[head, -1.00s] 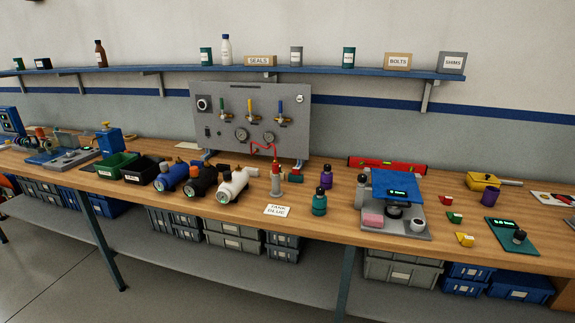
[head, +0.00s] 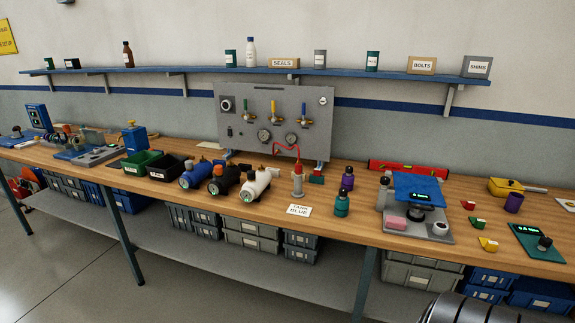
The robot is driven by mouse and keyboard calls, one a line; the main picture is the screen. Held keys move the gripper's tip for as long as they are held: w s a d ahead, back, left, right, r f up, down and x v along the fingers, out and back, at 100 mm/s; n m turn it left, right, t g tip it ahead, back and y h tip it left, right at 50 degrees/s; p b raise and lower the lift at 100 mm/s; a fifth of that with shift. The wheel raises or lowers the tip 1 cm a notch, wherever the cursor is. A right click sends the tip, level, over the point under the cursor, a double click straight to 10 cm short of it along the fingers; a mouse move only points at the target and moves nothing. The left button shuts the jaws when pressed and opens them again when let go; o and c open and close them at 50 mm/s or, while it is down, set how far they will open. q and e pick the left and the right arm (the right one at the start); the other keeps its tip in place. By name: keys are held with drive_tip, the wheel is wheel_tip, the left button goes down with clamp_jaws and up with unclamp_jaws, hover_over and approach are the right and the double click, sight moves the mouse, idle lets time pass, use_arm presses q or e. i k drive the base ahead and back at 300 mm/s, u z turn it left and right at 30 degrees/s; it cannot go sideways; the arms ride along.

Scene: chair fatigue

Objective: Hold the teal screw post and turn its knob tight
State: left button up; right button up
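The teal screw post (head: 342,205) stands upright on the wooden bench in the head view, right of centre and near the front edge. It is a short teal cylinder with a darker knob on top. A purple post (head: 347,180) with a dark top stands just behind it. How far the knob is screwed down is too small to tell. Neither of my grippers is in view. Nothing is touching the teal post.
A white label card (head: 299,210) lies left of the teal post. A grey post (head: 383,192) and a grey plate (head: 430,236) under a blue-topped device stand to its right. A dark ribbed rounded part, possibly mine, enters at the bottom right.

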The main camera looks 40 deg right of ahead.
sight(343, 192)
drive_tip(key=i, duration=1.45)
drive_tip(key=z, duration=2.55)
